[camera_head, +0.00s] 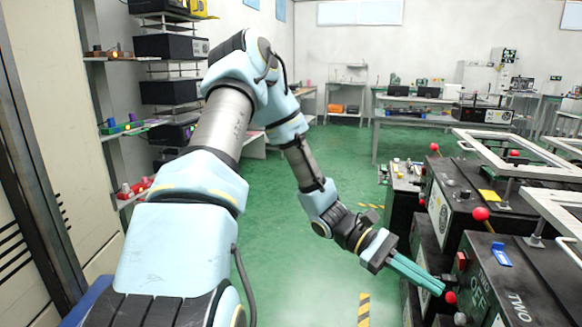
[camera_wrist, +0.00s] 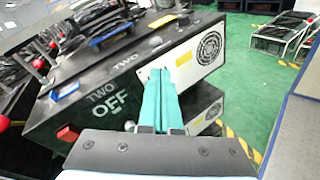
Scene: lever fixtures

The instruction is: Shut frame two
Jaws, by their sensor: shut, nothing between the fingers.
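The black box marked TWO and OFF (camera_head: 520,290) stands at the lower right of the head view. In the wrist view, its lettered face and top (camera_wrist: 85,95) lie beyond my fingers. A white frame (camera_head: 545,203) is raised above this box on a short post, cut off by the right edge. A red-ball lever (camera_head: 480,214) stands up at the box's back. My gripper (camera_head: 441,289) has its long teal fingers shut and empty, pointing down right beside the box's front. Its tips (camera_wrist: 159,72) also show in the wrist view, near the fan panel; contact cannot be told.
A red square button (camera_wrist: 68,133) is on the box face. A red knob (camera_head: 450,297) is close to my fingertips. Another black fixture (camera_head: 475,195) with a white frame (camera_head: 520,153) stands behind. Shelves (camera_head: 125,130) line the left. Green floor (camera_head: 300,250) is clear between.

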